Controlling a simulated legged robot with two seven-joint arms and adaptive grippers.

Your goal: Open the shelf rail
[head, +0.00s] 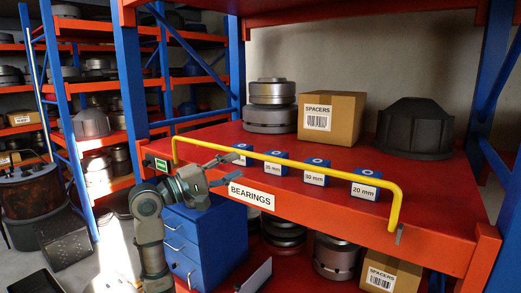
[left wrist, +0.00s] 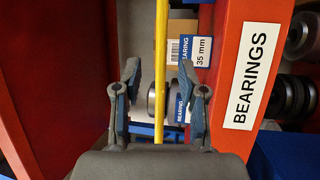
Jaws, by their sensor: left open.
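The yellow shelf rail (head: 285,160) runs across the front of the red shelf labelled BEARINGS, above its front edge. Its bent ends come down at the left and right of the shelf. My left gripper (head: 222,171) is at the front of the shelf, close to the left part of the rail. In the left wrist view the rail (left wrist: 161,60) passes between the two spread fingers of my left gripper (left wrist: 158,85). The fingers are open and apart from the rail on both sides. My right gripper is not in view.
Several blue bearing boxes (head: 317,172) stand behind the rail. A SPACERS carton (head: 331,117), metal rings (head: 270,105) and a dark housing (head: 413,128) sit further back. The BEARINGS label (head: 251,195) is on the red front beam. A blue drawer cabinet (head: 203,240) stands below.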

